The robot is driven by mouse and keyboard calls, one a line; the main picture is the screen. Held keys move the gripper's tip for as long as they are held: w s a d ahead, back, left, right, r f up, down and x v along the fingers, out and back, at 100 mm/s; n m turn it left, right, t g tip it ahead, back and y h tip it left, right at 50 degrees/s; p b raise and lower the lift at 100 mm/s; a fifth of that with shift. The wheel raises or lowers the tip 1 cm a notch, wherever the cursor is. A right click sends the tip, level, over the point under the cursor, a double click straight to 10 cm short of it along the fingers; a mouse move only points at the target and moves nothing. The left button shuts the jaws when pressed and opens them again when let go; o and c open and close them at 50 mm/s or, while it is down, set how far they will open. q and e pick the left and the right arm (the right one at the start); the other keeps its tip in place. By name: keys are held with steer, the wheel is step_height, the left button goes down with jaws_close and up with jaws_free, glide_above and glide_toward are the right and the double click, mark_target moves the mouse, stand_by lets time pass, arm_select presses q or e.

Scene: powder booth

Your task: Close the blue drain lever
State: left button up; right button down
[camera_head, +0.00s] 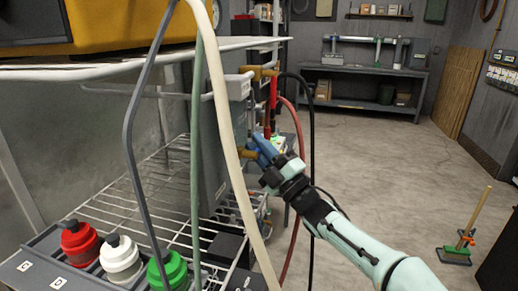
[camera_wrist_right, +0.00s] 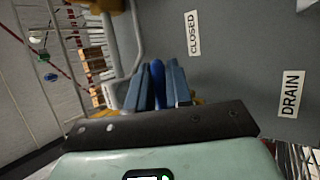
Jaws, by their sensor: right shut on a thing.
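The blue drain lever (camera_wrist_right: 157,88) shows in the right wrist view between the two blue-grey fingers of my right gripper (camera_wrist_right: 158,78). The fingers are shut on it, one on each side. In the head view, my right gripper (camera_head: 262,147) is at the brass drain valve (camera_head: 247,153), on the side of the grey panel, and largely covers the lever. Brass also shows behind the fingers in the wrist view. The CLOSED label (camera_wrist_right: 193,33) and the DRAIN label (camera_wrist_right: 290,94) are on the grey panel to the right. My left gripper is not in view.
A red lever (camera_head: 273,92) on a brass valve (camera_head: 262,73) is above my gripper. Several hoses, including a cream one (camera_head: 222,120), hang in front of the wire shelf (camera_head: 150,195). Bottles with red, white and green caps stand at lower left. The floor to the right is mostly clear.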

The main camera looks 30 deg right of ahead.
steer(key=c, duration=1.1)
jaws_free()
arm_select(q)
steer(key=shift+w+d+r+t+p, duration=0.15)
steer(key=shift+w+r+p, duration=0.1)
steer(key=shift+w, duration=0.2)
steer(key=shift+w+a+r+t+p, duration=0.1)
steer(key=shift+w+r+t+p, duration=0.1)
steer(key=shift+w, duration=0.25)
arm_select(e)
steer(key=v, duration=1.3)
steer(key=shift+s+d+f, duration=0.1)
steer(key=shift+f, duration=0.05)
